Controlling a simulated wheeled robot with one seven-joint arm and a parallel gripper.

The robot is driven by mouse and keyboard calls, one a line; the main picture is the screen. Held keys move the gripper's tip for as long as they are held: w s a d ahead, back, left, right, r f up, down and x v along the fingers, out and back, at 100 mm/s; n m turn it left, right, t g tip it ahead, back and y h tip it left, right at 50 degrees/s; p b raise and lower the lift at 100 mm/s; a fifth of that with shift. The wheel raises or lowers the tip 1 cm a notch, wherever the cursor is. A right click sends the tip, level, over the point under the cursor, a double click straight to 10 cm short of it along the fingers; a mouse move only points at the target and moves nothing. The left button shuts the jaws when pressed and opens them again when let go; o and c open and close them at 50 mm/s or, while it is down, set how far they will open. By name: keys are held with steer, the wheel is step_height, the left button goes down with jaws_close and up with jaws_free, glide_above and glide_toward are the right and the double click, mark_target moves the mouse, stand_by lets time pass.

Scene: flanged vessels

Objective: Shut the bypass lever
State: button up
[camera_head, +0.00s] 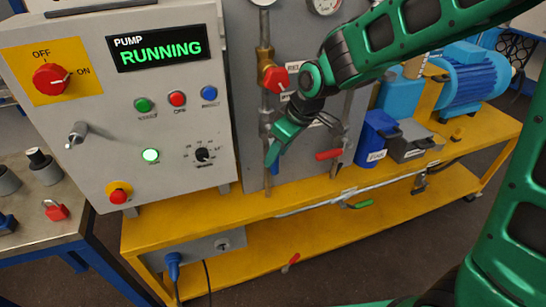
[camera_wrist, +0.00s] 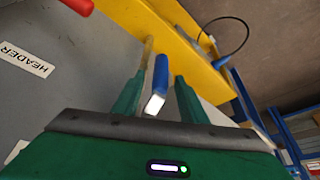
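My gripper (camera_head: 274,150) is in front of the grey pipe panel in the head view, fingers pointing down. In the wrist view my gripper (camera_wrist: 158,82) has its two green fingers apart. A blue lever handle (camera_wrist: 160,78) with a white end shows between them, with gaps on both sides. A red lever (camera_head: 329,154) sticks out from a pipe right of my gripper. A red-handled valve (camera_head: 275,79) is higher on the left pipe. No label reading "bypass" is legible, so I cannot tell which lever carries that name.
The control box (camera_head: 140,110) reads "PUMP RUNNING" and stands close left of my gripper. A yellow bench (camera_head: 260,208) runs below. A green lever (camera_head: 360,204) is at its front edge. Blue and grey boxes and a blue motor (camera_head: 470,78) stand right. A HEADER label (camera_wrist: 24,58) is on the panel.

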steer(key=shift+x, duration=1.3)
jaws_close()
